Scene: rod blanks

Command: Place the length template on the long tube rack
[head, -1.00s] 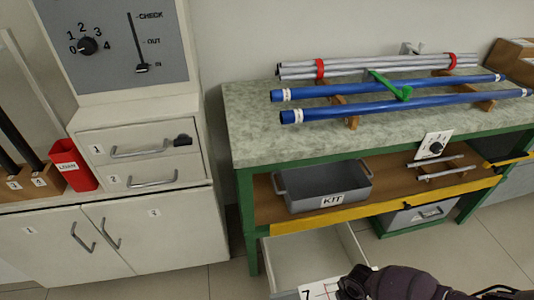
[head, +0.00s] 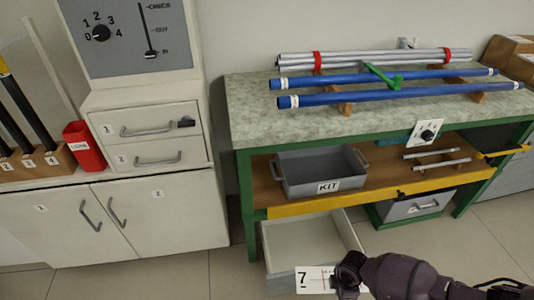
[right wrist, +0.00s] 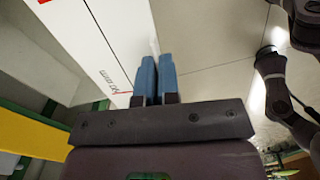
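The length template (head: 313,280) looks like a white plate with a "7" and red lines, low in the head view by the open drawer. It also shows in the right wrist view (right wrist: 112,45), with black "mm" lettering. My right gripper (head: 347,270) is at its right end. In the right wrist view its blue fingers (right wrist: 156,78) are nearly together, with the plate's edge running between them. The long tube rack's wooden supports (head: 346,108) stand on the bench top under two blue tubes (head: 400,94). My left gripper is out of view.
The open drawer (head: 285,247) sits below the bench (head: 245,100). A grey KIT bin (head: 325,187) and a small rack with short rods (head: 438,160) are on the lower shelf. Silver tubes with red bands (head: 380,58) lie behind the blue ones. Bare bench top is left of the tubes.

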